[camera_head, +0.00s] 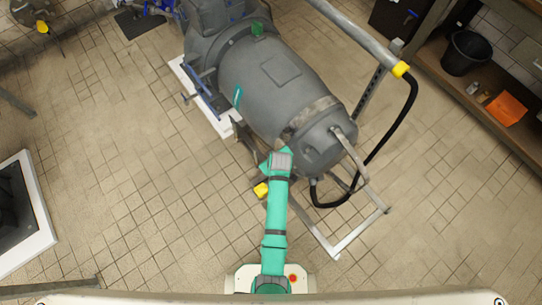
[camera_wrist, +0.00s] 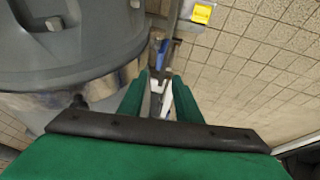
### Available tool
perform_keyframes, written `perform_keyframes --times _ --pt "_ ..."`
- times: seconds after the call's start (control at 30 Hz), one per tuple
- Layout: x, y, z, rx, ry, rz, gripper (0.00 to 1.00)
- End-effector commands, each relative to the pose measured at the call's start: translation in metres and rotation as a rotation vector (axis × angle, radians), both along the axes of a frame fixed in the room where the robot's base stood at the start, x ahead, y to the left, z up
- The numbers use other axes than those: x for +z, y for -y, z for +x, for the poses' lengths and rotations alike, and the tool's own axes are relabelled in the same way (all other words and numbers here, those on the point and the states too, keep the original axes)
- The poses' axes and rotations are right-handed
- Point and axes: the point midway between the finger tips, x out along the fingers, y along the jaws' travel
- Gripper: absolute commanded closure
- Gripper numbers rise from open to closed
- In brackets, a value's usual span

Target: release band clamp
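The band clamp (camera_head: 313,111) is a shiny metal band around the grey tank (camera_head: 270,75), close to its lower right end in the head view. In the wrist view the band (camera_wrist: 40,106) curves across the left side, with a small dark bolt-like part near its right end, just left of my fingers. My gripper (camera_wrist: 160,82) has two green fingers with a gap between them and nothing held. The fingers are beside the tank, apart from the band as far as I can see. In the head view my arm reaches the tank's lower left side, and the fingertips are hard to make out.
A metal frame (camera_head: 340,248) and a black hose (camera_head: 405,118) surround the tank's right end. Yellow caps show by my arm (camera_head: 261,190) and at the frame's top right. A shelf with a black bucket (camera_head: 466,53) and orange cloth (camera_head: 506,109) stands right.

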Motion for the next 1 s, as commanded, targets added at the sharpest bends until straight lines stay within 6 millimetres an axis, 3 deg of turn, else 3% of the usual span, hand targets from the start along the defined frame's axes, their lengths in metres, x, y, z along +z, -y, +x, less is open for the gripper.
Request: perform_keyframes --times 0.17,0.7,1.0 --pt "-0.005 0.000 0.008 0.011 -0.014 -0.002 0.69" --pt "-0.076 -0.006 0.040 0.010 -0.014 -0.002 0.69" --pt "-0.096 -0.008 0.048 0.011 -0.013 -0.001 0.69"
